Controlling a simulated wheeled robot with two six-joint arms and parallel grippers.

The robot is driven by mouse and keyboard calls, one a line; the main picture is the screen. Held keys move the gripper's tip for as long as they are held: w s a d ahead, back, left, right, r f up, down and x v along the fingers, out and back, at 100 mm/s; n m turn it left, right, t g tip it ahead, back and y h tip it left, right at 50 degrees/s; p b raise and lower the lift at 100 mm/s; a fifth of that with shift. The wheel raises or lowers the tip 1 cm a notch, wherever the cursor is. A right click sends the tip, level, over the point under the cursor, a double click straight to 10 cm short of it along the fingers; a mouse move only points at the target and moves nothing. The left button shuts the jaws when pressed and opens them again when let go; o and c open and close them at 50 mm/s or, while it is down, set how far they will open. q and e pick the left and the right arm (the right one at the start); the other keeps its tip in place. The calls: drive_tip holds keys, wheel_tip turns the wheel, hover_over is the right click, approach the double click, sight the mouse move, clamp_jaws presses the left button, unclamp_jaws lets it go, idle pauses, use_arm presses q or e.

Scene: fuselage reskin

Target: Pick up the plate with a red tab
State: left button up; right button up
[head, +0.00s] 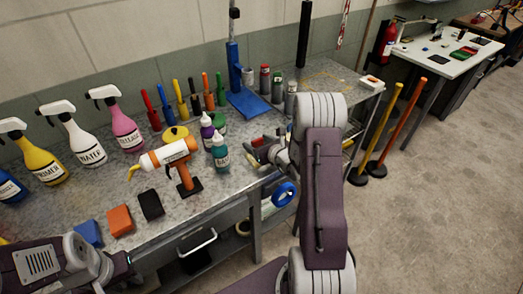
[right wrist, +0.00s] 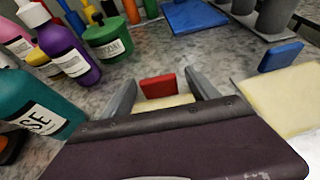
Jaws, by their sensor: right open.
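In the right wrist view, a plate (right wrist: 166,103) of cream colour with an upright red tab (right wrist: 158,87) lies on the speckled bench top. My right gripper (right wrist: 157,92) is open, with one finger on each side of the red tab. Part of the plate is hidden behind the gripper's body, and I cannot tell whether the fingers touch it. In the head view, my right gripper (head: 262,152) is low over the bench's right part. My left arm shows at the lower left; its fingers cannot be made out.
A cream plate (right wrist: 284,98) with a blue tab (right wrist: 280,56) lies to the right. A teal bottle (right wrist: 38,110), a purple bottle (right wrist: 68,50) and a green tub (right wrist: 108,42) stand to the left. A blue stand base (right wrist: 194,16) is behind. An orange tool (head: 168,153) stands on the bench.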

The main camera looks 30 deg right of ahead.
drive_tip(key=shift+s, duration=0.1)
drive_tip(key=shift+r, duration=0.1)
drive_tip(key=c, duration=0.4)
clamp_jaws()
wheel_tip(320, 180, up, 4)
drive_tip(key=shift+r, duration=0.25)
drive_tip(key=s+d+r, duration=0.4)
drive_tip(key=s+r, duration=0.2)
drive_tip(key=s, duration=0.4)
drive_tip(key=shift+s+d+r+p, duration=0.2)
drive_tip(key=shift+s+d+p, duration=0.2)
